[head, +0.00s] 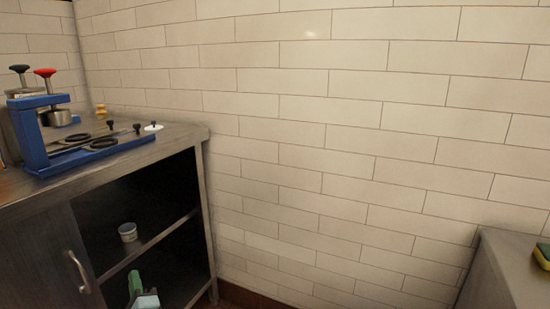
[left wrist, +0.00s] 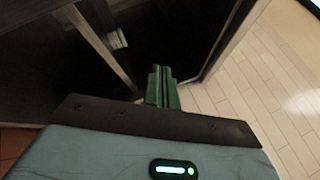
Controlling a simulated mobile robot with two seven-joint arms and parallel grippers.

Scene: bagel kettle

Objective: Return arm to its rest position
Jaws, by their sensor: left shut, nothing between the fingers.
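My left gripper (head: 135,282) shows at the bottom of the head view, with green fingers pointing up in front of the open cabinet. In the left wrist view its two green fingers (left wrist: 162,88) are together, with nothing between them. My right gripper is not in view.
A metal cabinet (head: 178,139) stands at the left with an open shelf bay. A small white cup (head: 128,232) sits on its shelf. A blue device (head: 32,135) stands on top. A counter (head: 512,262) with a sponge (head: 543,251) is at the right edge. A tiled wall fills the back.

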